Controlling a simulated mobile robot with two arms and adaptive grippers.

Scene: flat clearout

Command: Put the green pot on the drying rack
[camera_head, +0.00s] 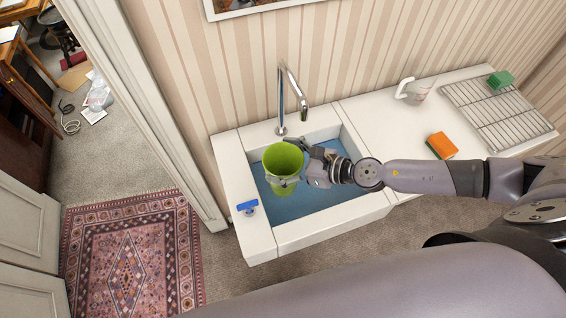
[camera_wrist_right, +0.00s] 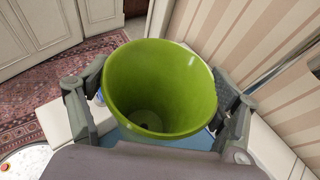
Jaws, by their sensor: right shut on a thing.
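The green pot (camera_head: 284,160) is upright and held over the sink (camera_head: 318,206). My right gripper (camera_head: 289,181) is shut on the pot, with a finger on either side of it. In the right wrist view the empty inside of the pot (camera_wrist_right: 160,85) shows between the two fingers of my right gripper (camera_wrist_right: 158,110). The wire drying rack (camera_head: 497,115) lies on the counter at the right, with a green block-like thing (camera_head: 500,79) at its back edge. My left gripper is not in view.
A chrome tap (camera_head: 282,105) rises behind the sink. A blue object (camera_head: 247,207) lies on the sink's left rim. Most of the rack is bare.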

